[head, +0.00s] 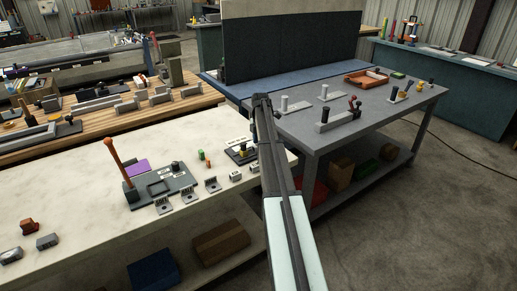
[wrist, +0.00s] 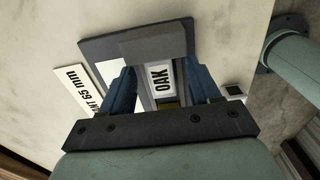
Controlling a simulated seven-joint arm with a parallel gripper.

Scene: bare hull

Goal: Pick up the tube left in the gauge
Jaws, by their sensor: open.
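In the wrist view my gripper (wrist: 162,85) is open, its two blue fingers apart and pointing at a dark grey fixture (wrist: 110,48) on the pale bench. Between the fingers is a white label reading OAK (wrist: 160,77), with a small yellow patch (wrist: 170,104) below it. I cannot tell whether the fingers touch anything. No tube is clearly recognisable; the gripper's black bar hides the nearer part. In the head view my arm crosses the middle, and a small dark fixture with yellow and green parts (head: 240,152) stands just left of it. The fingers cannot be made out there.
A white card reading "NT 65 mm" (wrist: 74,92) lies beside the fixture. On the pale bench (head: 70,190) are a grey plate with an orange-handled lever (head: 113,160) and several small brackets. A grey table (head: 400,115) with posts and an orange tray (head: 366,77) stands to the right.

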